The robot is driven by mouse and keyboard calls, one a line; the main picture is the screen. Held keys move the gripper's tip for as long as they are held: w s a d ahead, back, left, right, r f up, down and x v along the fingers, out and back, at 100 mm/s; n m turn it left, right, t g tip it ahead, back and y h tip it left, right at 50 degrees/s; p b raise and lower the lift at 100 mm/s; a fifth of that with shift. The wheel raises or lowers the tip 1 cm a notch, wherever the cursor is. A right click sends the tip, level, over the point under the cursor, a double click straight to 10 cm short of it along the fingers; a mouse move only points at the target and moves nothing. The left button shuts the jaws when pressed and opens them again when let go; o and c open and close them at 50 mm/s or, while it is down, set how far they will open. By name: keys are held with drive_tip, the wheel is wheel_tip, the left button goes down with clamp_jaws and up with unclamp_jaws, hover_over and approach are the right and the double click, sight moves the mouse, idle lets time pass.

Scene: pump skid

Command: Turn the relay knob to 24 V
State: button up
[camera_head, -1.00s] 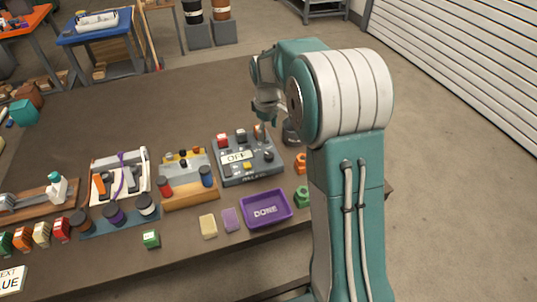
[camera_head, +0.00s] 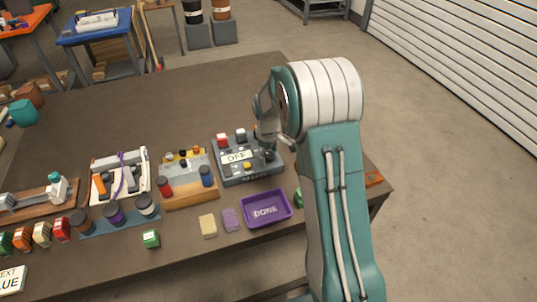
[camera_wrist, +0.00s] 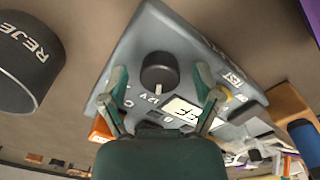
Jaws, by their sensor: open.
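The grey relay box (camera_head: 232,178) sits on the brown table with an OFF display (camera_head: 237,156). In the wrist view, the box (camera_wrist: 135,50) carries a round black knob (camera_wrist: 158,72). A white mark on the knob's lower edge points toward the printed 12V label (camera_wrist: 149,99). My gripper (camera_wrist: 160,70) is open, with one finger on each side of the knob in the picture. I cannot tell whether either finger touches it. In the head view, my gripper (camera_head: 268,138) is over the right part of the box and hides some of it.
A black REJECT cylinder (camera_wrist: 25,65) stands beside the box. A purple DONE tray (camera_head: 265,218) lies in front of it. A wooden block with red and blue parts (camera_head: 190,198) is to the left. The table behind the box is clear.

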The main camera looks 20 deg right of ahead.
clamp_jaws()
drive_tip(key=shift+m, duration=0.3)
drive_tip(key=m, duration=1.1)
drive_tip(key=shift+f, duration=0.1)
drive_tip(key=shift+s+m, duration=0.1)
drive_tip(key=shift+m, duration=0.2)
idle(0.4)
unclamp_jaws()
